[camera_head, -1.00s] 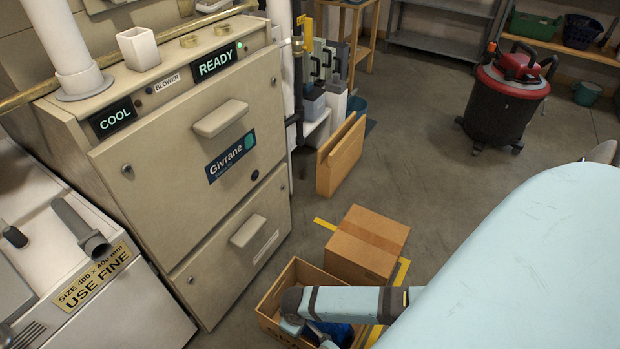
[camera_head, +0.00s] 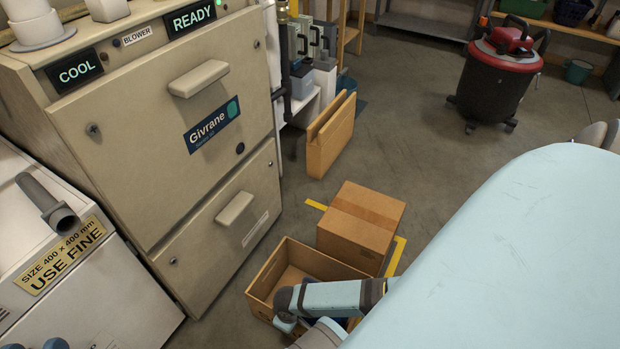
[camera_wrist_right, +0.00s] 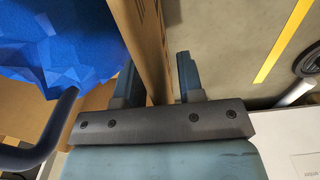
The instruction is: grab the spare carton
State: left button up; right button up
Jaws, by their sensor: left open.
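An open-topped brown carton (camera_head: 272,270) stands on the floor in front of the furnace; blue stuff inside is mostly hidden by my right arm. A closed, taped carton (camera_head: 360,228) stands just behind it. I cannot tell which is the spare one. In the right wrist view my right gripper (camera_wrist_right: 158,85) has its fingers either side of an upright cardboard wall (camera_wrist_right: 150,40), with crumpled blue material (camera_wrist_right: 60,40) to its left. Whether the fingers press on the wall is unclear. My left gripper (camera_head: 35,344) barely shows at the bottom left edge, open.
The furnace (camera_head: 160,150) stands close on the left. A flattened carton (camera_head: 332,140) leans behind the closed carton. A red and black shop vacuum (camera_head: 497,75) stands further back. Yellow tape (camera_head: 395,257) marks the floor, which is clear toward the vacuum.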

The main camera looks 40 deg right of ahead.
grip_shut()
dwell(1.4)
